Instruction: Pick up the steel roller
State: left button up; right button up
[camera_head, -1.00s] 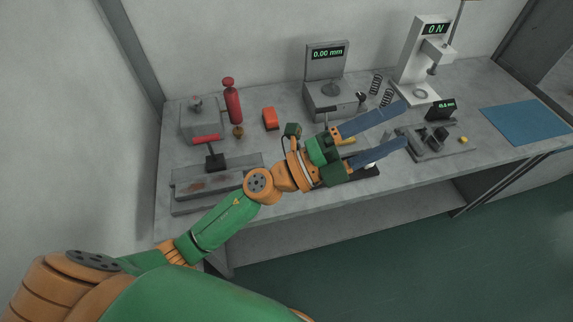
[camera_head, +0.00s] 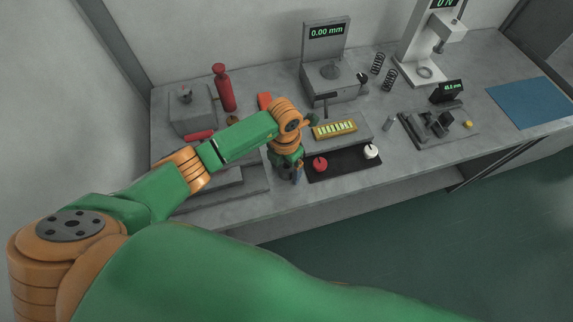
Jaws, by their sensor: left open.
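I cannot pick out the steel roller for certain. My left gripper (camera_head: 297,173) points down, near the front of the bench, just left of the black mat. My right gripper is not in view.
The black mat (camera_head: 342,168) holds a red-knobbed piece (camera_head: 320,164) and a white-knobbed piece (camera_head: 371,151). Behind it is a grey block with a yellow strip (camera_head: 334,129). A gauge stand (camera_head: 333,88), a grey fixture (camera_head: 437,125) and a blue mat (camera_head: 530,103) are farther off. A red bottle (camera_head: 225,92) stands at back left.

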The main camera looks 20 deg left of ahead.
pick_arm(q)
grip_shut()
jog(key=shift+r, duration=0.1)
